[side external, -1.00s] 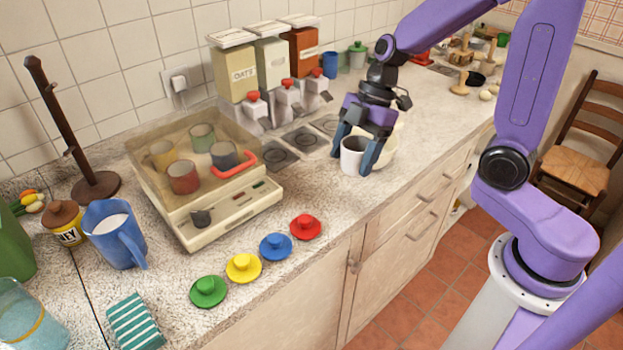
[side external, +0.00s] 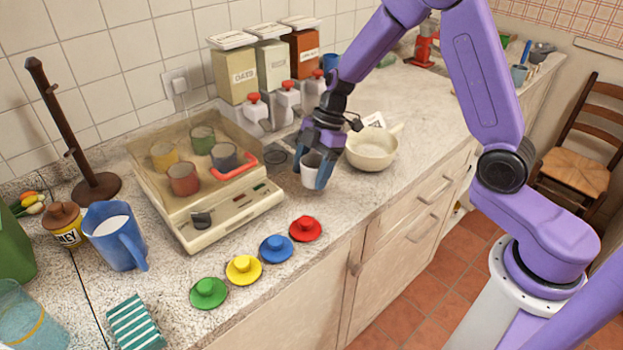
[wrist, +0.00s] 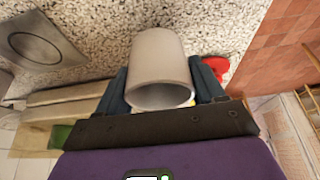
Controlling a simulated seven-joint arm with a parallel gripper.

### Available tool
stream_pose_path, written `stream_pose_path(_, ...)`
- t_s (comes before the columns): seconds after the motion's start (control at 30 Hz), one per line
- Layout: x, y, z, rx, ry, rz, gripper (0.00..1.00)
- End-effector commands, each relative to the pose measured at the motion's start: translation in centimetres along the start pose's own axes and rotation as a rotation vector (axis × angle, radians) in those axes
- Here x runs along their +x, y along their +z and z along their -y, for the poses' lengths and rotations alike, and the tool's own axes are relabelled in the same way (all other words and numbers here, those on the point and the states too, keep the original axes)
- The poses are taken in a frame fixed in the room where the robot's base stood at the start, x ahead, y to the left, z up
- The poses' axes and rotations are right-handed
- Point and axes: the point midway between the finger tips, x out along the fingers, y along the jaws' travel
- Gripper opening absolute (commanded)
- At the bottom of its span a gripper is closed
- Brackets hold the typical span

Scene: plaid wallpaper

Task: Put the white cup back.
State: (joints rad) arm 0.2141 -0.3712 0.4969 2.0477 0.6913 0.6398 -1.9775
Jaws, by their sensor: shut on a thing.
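The white cup (side external: 311,172) is upright in my gripper (side external: 316,165), over the counter between the clear-lidded machine and the pale bowl. It also shows in the wrist view (wrist: 160,62), between the two fingers. My gripper is shut on the cup, with a finger on each side, and partly covers it in the side view. I cannot tell whether the cup's base touches the counter.
The clear-lidded machine (side external: 235,212) holds several coloured cups, left of my gripper. A pale handled bowl (side external: 371,150) stands to the right. Canister dispensers (side external: 238,75) with red knobs stand behind. Red (side external: 305,229), blue (side external: 276,248), yellow (side external: 243,268) and green (side external: 208,293) saucer-shaped pieces line the front edge.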

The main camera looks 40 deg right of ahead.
Motion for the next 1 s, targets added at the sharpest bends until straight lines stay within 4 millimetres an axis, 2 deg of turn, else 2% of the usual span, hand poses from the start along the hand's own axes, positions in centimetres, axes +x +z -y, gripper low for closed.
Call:
stream_pose_path(0.1,1.7,0.7,0.1,0.003,-0.004,-0.001,0.27)
stream_pose_path(0.2,2.5,1.1,0.1,0.003,-0.002,-0.001,0.27)
stream_pose_path(0.67,3.1,1.3,0.1,0.001,0.000,0.000,0.27)
stream_pose_path(0.7,3.0,1.3,0.1,0.001,0.000,0.000,0.81)
stream_pose_path(0.73,3.0,1.3,0.1,0.001,0.000,0.000,0.91)
stream_pose_path(0.77,3.0,1.3,0.1,0.001,0.000,0.000,0.93)
stream_pose_path(1.0,3.0,1.3,0.1,0.000,0.000,0.000,0.93)
